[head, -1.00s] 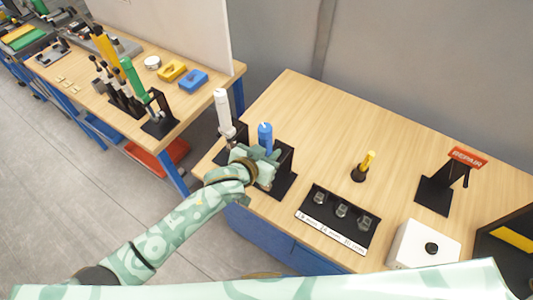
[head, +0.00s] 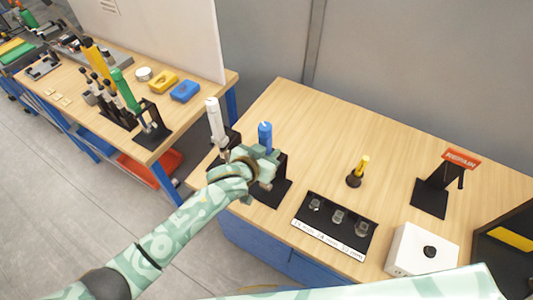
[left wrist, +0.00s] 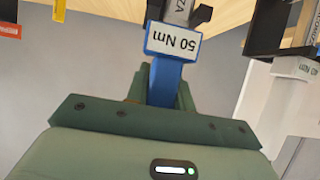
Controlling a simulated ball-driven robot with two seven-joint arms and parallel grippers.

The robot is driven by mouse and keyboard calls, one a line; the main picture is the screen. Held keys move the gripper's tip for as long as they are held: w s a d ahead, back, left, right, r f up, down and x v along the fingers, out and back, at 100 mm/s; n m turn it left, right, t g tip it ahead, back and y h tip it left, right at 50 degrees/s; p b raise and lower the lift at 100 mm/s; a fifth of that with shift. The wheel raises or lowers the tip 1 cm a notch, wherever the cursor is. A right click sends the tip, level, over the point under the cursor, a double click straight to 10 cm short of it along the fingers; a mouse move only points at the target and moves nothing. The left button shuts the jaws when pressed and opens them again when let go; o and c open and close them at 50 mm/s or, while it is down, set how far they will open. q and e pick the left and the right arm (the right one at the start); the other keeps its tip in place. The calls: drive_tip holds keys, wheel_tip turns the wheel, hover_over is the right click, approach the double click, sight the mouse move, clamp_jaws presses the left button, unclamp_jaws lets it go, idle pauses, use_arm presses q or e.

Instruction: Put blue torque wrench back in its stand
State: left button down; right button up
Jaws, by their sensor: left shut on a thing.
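The blue torque wrench (head: 265,134) stands upright at the black stand (head: 281,172) on the right-hand wooden table. My left gripper (head: 262,160) is shut on it just below its blue top. In the left wrist view the blue handle (left wrist: 167,84) runs between the green fingers (left wrist: 160,95), with a "50 Nm" label (left wrist: 173,43) and a grey shaft beyond. My gripper and hand hide the wrench's lower part in the head view, so I cannot tell how deep it sits in the stand. My right gripper is not in view.
A white-handled wrench (head: 215,118) stands in a black stand just left. To the right are a labelled socket tray (head: 300,221), a yellow-handled tool (head: 358,172), a "REPAIR" stand (head: 431,195) and a white box (head: 421,246). The table behind the wrench is clear.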

use_arm(q)
drive_tip(key=shift+w+d+r, duration=0.15)
drive_tip(key=shift+w+d, duration=0.3)
drive_tip(key=shift+w, duration=0.2)
idle(0.5)
drive_tip(key=shift+f+b, duration=0.35)
drive_tip(key=shift+f, duration=0.45)
idle(1.1)
